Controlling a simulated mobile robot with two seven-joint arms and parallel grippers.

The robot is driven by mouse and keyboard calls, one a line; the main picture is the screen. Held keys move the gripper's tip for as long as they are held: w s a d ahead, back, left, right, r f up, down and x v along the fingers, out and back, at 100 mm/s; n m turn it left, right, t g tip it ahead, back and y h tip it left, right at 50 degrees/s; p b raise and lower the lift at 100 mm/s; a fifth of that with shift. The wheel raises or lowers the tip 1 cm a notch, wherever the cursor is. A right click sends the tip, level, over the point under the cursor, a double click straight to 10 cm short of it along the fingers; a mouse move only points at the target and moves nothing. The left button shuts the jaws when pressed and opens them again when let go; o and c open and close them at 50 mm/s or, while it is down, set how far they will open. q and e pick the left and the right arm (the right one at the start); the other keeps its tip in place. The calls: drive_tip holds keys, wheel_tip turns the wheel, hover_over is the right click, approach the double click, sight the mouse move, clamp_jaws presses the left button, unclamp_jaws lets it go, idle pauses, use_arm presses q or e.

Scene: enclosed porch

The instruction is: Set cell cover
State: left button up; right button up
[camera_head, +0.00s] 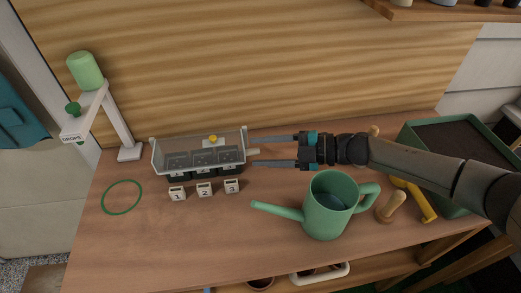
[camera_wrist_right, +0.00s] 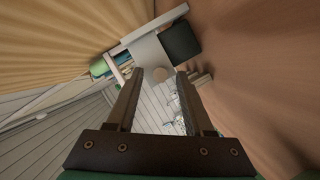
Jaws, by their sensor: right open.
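A clear cover with pale edges (camera_head: 242,133) stands at a dark tray of cells (camera_head: 178,174) at the back left of the bench. I cannot tell exactly how the cover rests on the tray. My left gripper is out of view.
Number blocks 1 (camera_head: 177,194), 2 (camera_head: 204,190) and 3 (camera_head: 231,186) stand before the tray. A green watering can (camera_head: 328,212) stands below my right arm. A drops stand (camera_head: 118,125) and green ring (camera_head: 122,197) are left. The front left bench is clear.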

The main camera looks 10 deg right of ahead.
drive_tip(key=shift+w+a+f, duration=0.1)
drive_tip(key=shift+w+a, duration=0.05)
drive_tip(key=shift+a, duration=0.25)
drive_tip(key=shift+c, duration=0.4)
clamp_jaws()
idle(0.8)
